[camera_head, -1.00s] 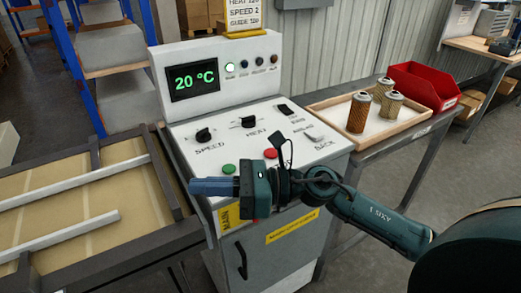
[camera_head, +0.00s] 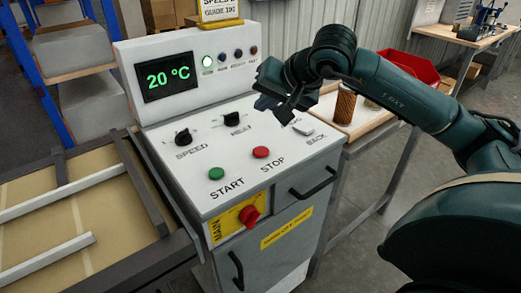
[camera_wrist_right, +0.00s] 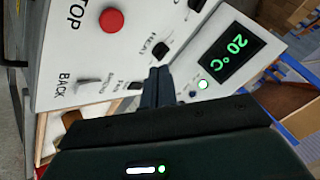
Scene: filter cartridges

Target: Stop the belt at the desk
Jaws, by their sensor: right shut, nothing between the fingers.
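The control desk (camera_head: 160,150) has a sloped white panel. Its red STOP button (camera_head: 261,152) and green START button (camera_head: 216,173) are uncovered. The STOP button also shows in the right wrist view (camera_wrist_right: 111,20). A red MAIN rotary switch (camera_head: 250,216) sits on a yellow plate on the front. The belt (camera_head: 90,210) lies to the left of the desk. My right gripper (camera_head: 265,103) is shut and empty, above the panel's back right part, beyond the STOP button and apart from it. It hides part of the switches there. My left gripper is out of view.
The display (camera_head: 168,80) reads 20 °C, with a lit green lamp (camera_head: 207,61) beside it. SPEED (camera_head: 183,137) and HEAT (camera_head: 231,118) knobs stand on the panel. Right of the desk, a tray holds filter cartridges (camera_head: 345,107), near a red bin (camera_head: 410,70), partly behind my arm.

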